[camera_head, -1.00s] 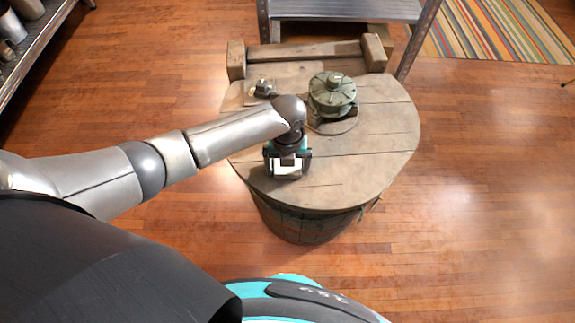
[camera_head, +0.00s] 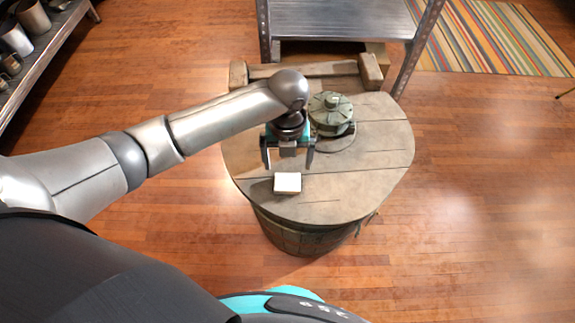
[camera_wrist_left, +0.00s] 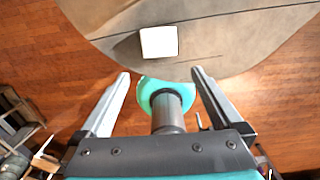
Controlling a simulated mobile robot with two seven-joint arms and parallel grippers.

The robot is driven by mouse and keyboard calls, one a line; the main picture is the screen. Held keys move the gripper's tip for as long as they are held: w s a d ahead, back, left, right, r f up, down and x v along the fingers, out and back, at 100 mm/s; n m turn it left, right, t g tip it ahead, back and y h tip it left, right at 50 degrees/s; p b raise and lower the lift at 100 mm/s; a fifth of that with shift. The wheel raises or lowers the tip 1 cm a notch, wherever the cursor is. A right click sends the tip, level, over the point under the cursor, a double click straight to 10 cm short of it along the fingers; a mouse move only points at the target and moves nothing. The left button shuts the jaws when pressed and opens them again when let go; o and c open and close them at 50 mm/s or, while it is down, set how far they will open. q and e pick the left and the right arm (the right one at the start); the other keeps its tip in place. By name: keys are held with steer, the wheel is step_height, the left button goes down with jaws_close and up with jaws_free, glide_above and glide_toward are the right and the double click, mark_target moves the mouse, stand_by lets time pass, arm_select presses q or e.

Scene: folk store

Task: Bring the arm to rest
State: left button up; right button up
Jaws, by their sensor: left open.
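My left gripper (camera_head: 289,160) is open and empty, above the round wooden barrel top (camera_head: 370,165). A small white-topped block (camera_head: 287,183) lies on the barrel top, just in front of the fingertips and apart from them. In the left wrist view the same block (camera_wrist_left: 159,42) lies beyond the two spread fingers (camera_wrist_left: 160,78), with nothing between them. My left arm reaches in from the left side of the head view. My right gripper is not in view.
A green round mechanism (camera_head: 331,113) stands on the barrel top right of the gripper. A metal shelf (camera_head: 340,18) stands behind, another shelf (camera_head: 45,55) at upper left.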

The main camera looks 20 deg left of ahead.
arm_select(q)
steer(key=shift+r, duration=0.3)
stand_by(0.4)
